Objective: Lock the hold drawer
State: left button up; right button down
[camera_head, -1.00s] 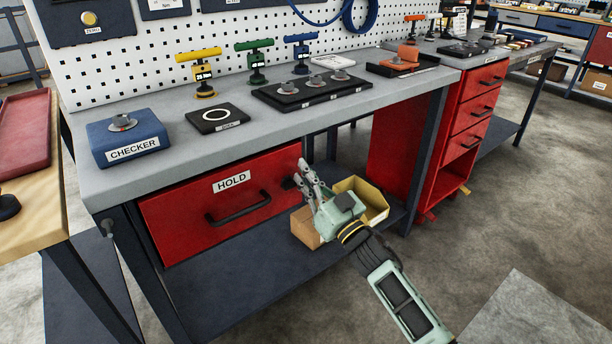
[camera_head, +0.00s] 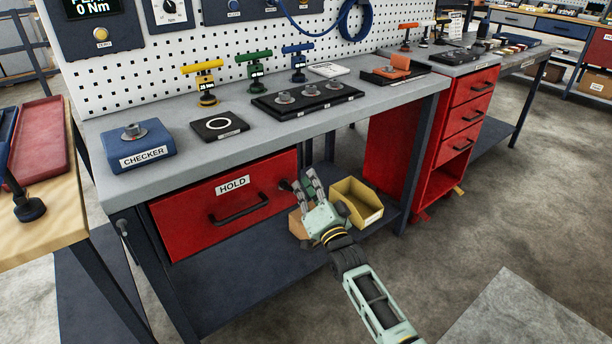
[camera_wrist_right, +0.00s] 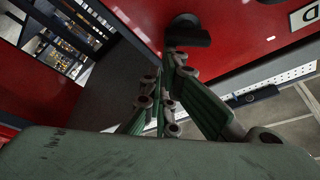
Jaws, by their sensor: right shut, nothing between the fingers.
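The red hold drawer (camera_head: 180,217) is under the bench at the left, with a white HOLD label (camera_head: 233,184) and a black bar handle (camera_head: 238,208). Its front looks flush with the frame. A dark lock knob (camera_head: 285,185) sits at the drawer's right end. It also shows in the wrist view as a black knob (camera_wrist_right: 188,32) on the red front. My right gripper (camera_head: 303,178) is just right of the knob, its fingers pointing toward the drawer. It is shut and empty. In the wrist view the fingertips (camera_wrist_right: 168,55) are close by the knob; contact cannot be told. My left gripper is not in view.
A yellow bin (camera_head: 357,203) and a cardboard box (camera_head: 298,222) stand on the lower shelf behind my right gripper. The grey benchtop (camera_head: 260,130) overhangs the drawer. A red drawer cabinet (camera_head: 440,150) stands to the right. The floor in front is clear.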

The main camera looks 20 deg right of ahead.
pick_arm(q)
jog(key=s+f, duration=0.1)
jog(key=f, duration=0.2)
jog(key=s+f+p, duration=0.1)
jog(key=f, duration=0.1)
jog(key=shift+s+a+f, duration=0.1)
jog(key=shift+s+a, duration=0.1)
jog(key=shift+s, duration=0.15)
pick_arm(e)
notch_tip(320, 180, down, 2)
jog(key=m+h, duration=0.1)
jog(key=m, duration=0.2)
jog(key=shift+f+m+g, duration=0.15)
jog(key=shift+m+g, duration=0.15)
jog(key=shift+m, duration=0.1)
